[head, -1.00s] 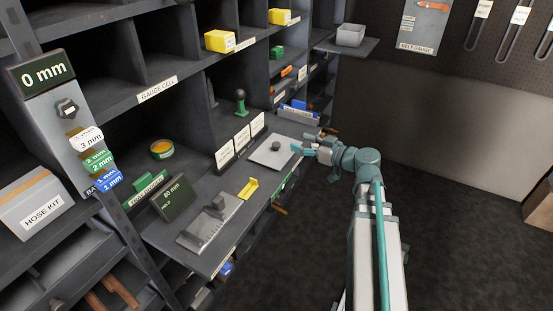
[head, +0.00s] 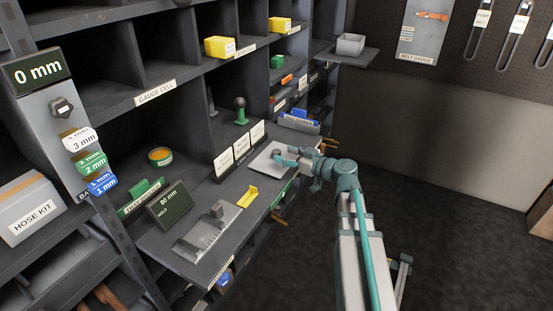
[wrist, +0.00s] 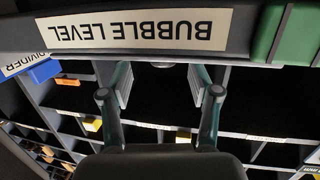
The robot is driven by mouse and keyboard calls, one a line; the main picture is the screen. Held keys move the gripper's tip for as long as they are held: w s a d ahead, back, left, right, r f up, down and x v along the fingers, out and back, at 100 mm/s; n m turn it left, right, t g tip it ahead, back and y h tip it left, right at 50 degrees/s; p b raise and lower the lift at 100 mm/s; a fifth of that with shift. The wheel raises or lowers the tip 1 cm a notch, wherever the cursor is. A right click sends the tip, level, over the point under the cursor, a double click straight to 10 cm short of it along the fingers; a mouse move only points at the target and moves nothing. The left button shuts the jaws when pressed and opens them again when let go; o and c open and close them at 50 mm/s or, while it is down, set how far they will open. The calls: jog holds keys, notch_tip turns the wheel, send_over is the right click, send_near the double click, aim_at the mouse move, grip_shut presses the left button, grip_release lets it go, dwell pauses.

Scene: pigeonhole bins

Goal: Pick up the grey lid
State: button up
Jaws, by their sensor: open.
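The grey lid (head: 262,166) looks like the light grey square plate with a dark round knob, lying flat on the shelf ledge in the head view. My gripper (head: 279,156) is at the lid's right side, with its fingertips by the knob and partly covering it. I cannot tell whether they touch it. In the wrist view my gripper (wrist: 160,84) is open, its two fingers apart. A small grey rounded piece, perhaps the knob, shows between and beyond the fingertips by the shelf edge; the rest of the lid is hidden there.
Upright label cards (head: 238,148) stand just behind the lid. A yellow piece (head: 248,195), a metal gauge (head: 208,232) and an 80 mm display (head: 170,206) occupy the ledge to the left. The shelf edge carries a BUBBLE LEVEL label (wrist: 133,30). The floor at right is open.

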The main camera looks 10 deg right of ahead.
aim_at(279, 153)
jog(key=x, duration=0.4)
jog(key=shift+a+p, duration=0.25)
jog(key=shift+p, duration=0.05)
jog(key=shift+c, duration=0.4)
grip_shut()
jog(key=shift+r, duration=0.15)
